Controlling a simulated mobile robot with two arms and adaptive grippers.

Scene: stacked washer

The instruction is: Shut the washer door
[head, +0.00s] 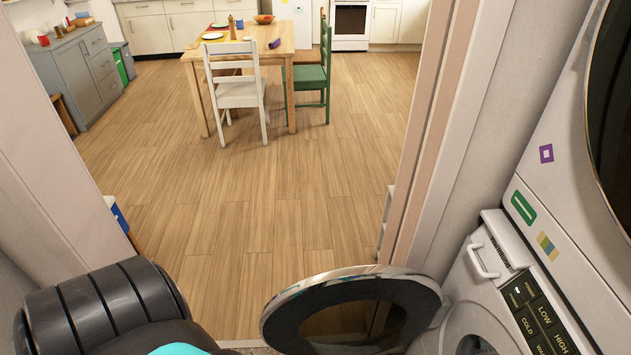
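The washer (467,312) stands at the lower right, partly cut off by the bottom edge. Its round door (352,308), with a chrome rim and dark glass, stands open and swung out to the left of the washer. The door's lower edge reaches the bottom of the picture. Part of the round opening shows at the bottom right. Neither of my grippers is in view. A black ribbed part of my own arm shows at the lower left, well to the left of the door.
A dryer (545,140) is stacked above the washer's control panel (540,315). A doorway frame (430,130) rises behind the door. Beyond it are open wood floor (270,200), a table (240,45), a white chair (238,90) and a green chair (308,78).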

